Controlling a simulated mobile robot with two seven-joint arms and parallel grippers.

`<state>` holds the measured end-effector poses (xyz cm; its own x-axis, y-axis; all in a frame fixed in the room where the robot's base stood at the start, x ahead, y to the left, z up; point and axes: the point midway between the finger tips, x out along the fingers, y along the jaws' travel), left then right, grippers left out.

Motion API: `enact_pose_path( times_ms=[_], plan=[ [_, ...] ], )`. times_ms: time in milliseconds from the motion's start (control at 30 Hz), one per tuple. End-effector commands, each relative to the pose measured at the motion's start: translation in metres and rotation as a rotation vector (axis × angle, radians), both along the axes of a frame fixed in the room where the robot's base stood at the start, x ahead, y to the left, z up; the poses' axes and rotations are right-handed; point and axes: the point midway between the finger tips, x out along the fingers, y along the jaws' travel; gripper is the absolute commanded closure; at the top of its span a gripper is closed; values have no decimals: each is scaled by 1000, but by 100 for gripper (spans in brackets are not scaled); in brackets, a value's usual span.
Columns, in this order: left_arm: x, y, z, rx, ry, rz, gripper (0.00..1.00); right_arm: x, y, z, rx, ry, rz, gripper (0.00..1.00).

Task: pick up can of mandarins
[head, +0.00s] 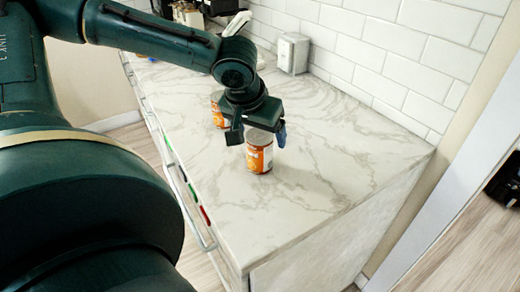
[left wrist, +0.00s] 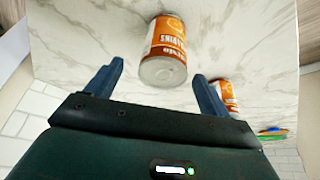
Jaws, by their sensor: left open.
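A can of mandarins (head: 259,155), orange and white with a metal lid, stands upright on the marble counter under my left gripper (head: 255,135). In the left wrist view the same can (left wrist: 165,48) lies between and just beyond the fingers of the left gripper (left wrist: 158,85). The gripper is open, and I see a gap between each finger and the can. A second, similar orange can (head: 218,112) stands behind, partly hidden by my arm; it also shows in the left wrist view (left wrist: 226,95) beside one finger. My right gripper is not in view.
The marble counter (head: 345,150) is clear to the right and front of the can. A white tiled wall (head: 400,60) runs along the back. A metallic box (head: 293,53) stands by the wall. Colored items (head: 190,190) show along the counter's left edge.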

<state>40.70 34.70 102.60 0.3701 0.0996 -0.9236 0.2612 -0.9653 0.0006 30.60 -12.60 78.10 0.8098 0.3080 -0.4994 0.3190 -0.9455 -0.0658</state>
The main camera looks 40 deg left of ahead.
Motion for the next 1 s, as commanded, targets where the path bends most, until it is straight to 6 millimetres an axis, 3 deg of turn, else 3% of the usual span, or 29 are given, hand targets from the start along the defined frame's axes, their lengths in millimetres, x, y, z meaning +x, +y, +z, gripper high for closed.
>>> enact_pose_path(
  times_ms=[333,667,1000],
  plan=[
    [13,8,-42,1,4,0,19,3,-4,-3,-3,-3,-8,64],
    [17,8,-49,0,0,-1,19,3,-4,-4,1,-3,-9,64],
    [16,8,-49,0,1,-1,44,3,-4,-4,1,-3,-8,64]
  ],
)
